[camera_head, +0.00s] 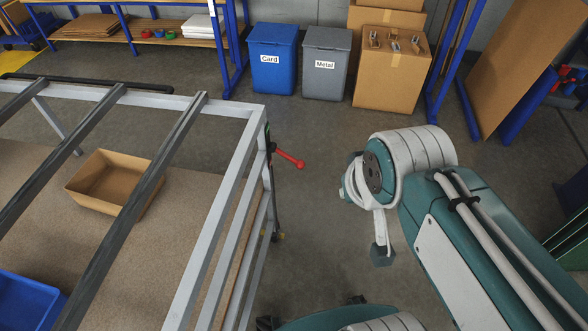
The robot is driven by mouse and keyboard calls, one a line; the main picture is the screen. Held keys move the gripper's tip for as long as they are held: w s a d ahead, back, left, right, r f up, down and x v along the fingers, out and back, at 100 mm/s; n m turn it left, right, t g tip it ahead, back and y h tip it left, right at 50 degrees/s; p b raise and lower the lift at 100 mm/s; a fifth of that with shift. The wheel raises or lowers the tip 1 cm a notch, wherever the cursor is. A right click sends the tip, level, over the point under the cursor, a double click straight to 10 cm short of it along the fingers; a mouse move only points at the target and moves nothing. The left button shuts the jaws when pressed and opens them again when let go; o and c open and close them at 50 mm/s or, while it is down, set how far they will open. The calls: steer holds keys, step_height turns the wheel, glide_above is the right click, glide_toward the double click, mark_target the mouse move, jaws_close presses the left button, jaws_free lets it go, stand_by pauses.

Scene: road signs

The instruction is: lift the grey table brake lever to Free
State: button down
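The grey table (243,152) is an open metal frame that fills the left half of the view. Its brake lever (289,158) is a red handle with a rounded end, on the table's right side near the far corner. The lever points right and slightly down. A small dark plate (268,134) with a little green sits at its base; no lettering on it can be read. My gripper (379,226) hangs to the right of the lever, nearer to me and apart from it. My wrist partly hides the gripper, and its opening does not show clearly.
A cardboard tray (91,205) and a blue bin (22,302) lie within the table frame. A blue Card bin (272,62), a grey Metal bin (325,68) and cardboard boxes (390,85) stand at the back. The floor (315,215) between lever and gripper is clear.

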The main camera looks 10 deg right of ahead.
steer(key=w+d+f+n+t, duration=0.1)
steer(key=w+f+n, duration=0.4)
steer(key=w, duration=0.4)
steer(key=w+d+f+n+t, duration=0.1)
steer(key=w+f+n, duration=0.3)
steer(key=w, duration=0.5)
steer(key=w+f+n+t, duration=0.1)
steer(key=w+f+n, duration=0.4)
steer(key=w, duration=0.4)
steer(key=w+a+f+n+t+y, duration=0.1)
steer(key=f+n, duration=0.5)
steer(key=f, duration=0.7)
steer(key=w+a+f+n+t+y, duration=0.2)
steer(key=f+n, duration=0.5)
steer(key=f, duration=0.7)
steer(key=shift+w+y, duration=0.2)
steer(key=shift+y, duration=0.2)
steer(key=shift+w+a+f, duration=0.1)
steer(key=shift+f, duration=0.05)
